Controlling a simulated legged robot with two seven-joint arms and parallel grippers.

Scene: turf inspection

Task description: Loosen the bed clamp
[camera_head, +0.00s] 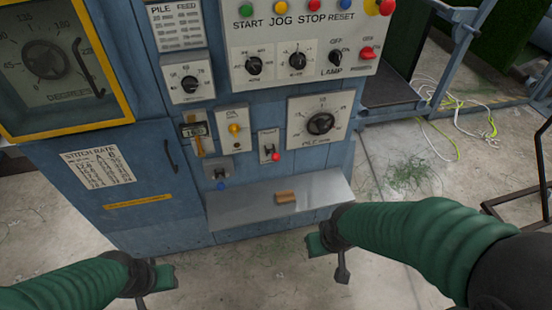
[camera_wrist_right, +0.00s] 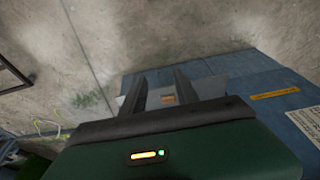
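The blue machine's panel carries several small controls, and I cannot read a label naming the bed clamp. They include a lever with a red knob (camera_head: 270,149), a lever with a blue knob (camera_head: 219,174), a yellow-knobbed switch (camera_head: 235,128) and a fitting with a wooden handle (camera_head: 197,137). My right gripper (camera_head: 328,252) is in front of the steel shelf's right end, below the panel. In the right wrist view its two fingers (camera_wrist_right: 160,76) stand apart with nothing held. My left gripper (camera_head: 155,277) is low at the left, away from the panel; its finger gap is unclear.
A small wooden block (camera_head: 287,197) lies on the steel shelf (camera_head: 240,212); it also shows in the right wrist view (camera_wrist_right: 168,99). Dials and buttons fill the upper panel. Cables (camera_head: 450,105) and grass clippings (camera_head: 408,174) lie on the concrete floor at right. A dark metal frame (camera_head: 515,200) stands far right.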

